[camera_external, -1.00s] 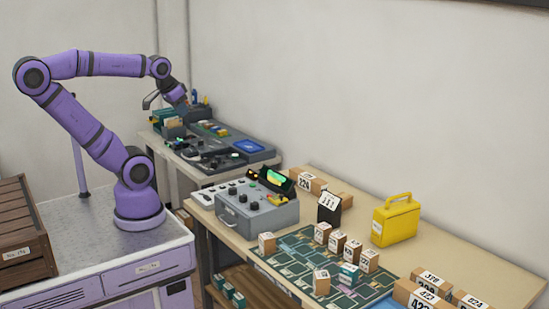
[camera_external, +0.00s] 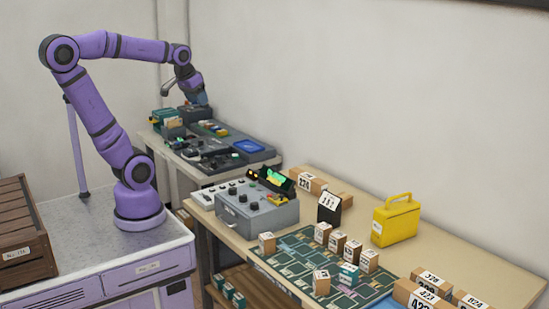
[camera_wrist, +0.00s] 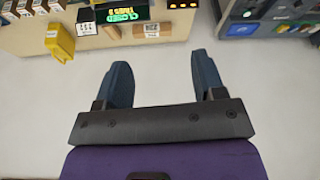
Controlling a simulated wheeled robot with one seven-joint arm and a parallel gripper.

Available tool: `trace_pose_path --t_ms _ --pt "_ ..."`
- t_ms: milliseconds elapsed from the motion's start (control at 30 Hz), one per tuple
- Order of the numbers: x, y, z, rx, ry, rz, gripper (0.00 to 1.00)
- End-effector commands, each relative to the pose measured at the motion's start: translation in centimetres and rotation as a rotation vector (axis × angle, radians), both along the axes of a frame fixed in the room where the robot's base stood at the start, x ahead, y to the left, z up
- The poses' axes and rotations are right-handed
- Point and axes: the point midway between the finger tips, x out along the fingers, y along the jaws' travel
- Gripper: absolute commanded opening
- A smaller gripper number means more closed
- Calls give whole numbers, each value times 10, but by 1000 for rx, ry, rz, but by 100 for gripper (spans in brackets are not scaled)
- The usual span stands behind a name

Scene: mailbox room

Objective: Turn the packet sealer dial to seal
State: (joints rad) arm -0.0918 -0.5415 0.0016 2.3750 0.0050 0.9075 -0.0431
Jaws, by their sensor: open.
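A grey box with several black knobs and a green-lit display (camera_external: 258,207) stands on the near table in the external view; I cannot tell for sure whether it is the packet sealer. A darker panel unit (camera_external: 215,149) with knobs and a blue screen sits on the far table. My gripper (camera_external: 185,95) is raised above the back of the far table. In the wrist view my gripper (camera_wrist: 168,80) has its two blue-grey fingers apart with nothing between them. The green display (camera_wrist: 120,15) shows at the top there, upside down. No dial setting is readable.
A yellow case (camera_external: 396,220), a black-and-white packet (camera_external: 329,207) and several small labelled boxes stand on the near table around a green mat (camera_external: 300,258). A brown crate (camera_external: 25,232) is at the left. The space above the tables is free.

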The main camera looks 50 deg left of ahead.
Motion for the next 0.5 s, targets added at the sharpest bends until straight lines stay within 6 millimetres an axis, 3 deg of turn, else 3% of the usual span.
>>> trace_pose_path --t_ms 233,500 --pt "77 39 3 -22 61 129 63" --pt "155 96 -14 -48 119 268 63"
